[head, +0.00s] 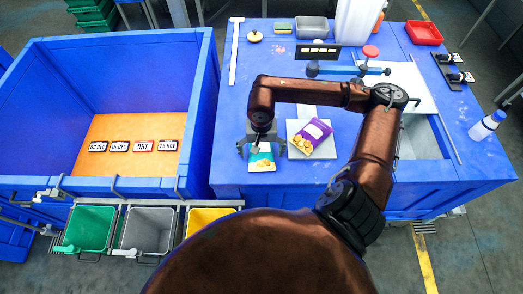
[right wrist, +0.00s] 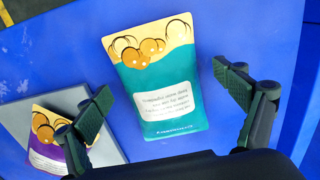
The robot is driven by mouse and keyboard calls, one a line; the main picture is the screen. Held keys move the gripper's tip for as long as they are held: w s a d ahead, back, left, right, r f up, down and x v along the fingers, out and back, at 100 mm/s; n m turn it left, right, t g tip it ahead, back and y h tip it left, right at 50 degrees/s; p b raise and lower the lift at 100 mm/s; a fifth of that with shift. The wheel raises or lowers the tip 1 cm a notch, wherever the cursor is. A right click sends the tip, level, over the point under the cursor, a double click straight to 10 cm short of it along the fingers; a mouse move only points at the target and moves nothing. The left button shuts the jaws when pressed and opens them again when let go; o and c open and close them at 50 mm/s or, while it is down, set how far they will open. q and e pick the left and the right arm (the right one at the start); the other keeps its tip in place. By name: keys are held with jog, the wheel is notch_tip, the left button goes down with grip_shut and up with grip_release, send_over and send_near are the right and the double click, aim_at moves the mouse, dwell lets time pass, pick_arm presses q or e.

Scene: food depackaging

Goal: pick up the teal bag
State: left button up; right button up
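The teal bag (head: 262,162) lies on the blue table, with a cream band and round golden food pictures on it. In the right wrist view the teal bag (right wrist: 165,100) shows a white text label and lies between the spread fingers, apart from both. My right gripper (head: 262,148) is open and empty over the bag's far end, hiding part of it in the head view. The right gripper's fingers (right wrist: 163,95) also show in the right wrist view. My left gripper is not in view.
A purple bag (head: 310,137) lies on a light square plate (head: 297,153) just right of the teal bag. A large blue bin (head: 205,110) stands at the left, with green (head: 88,228), grey and yellow small bins in front. A red tray (head: 424,33) is far right.

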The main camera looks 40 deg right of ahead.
jog(key=c, duration=1.2)
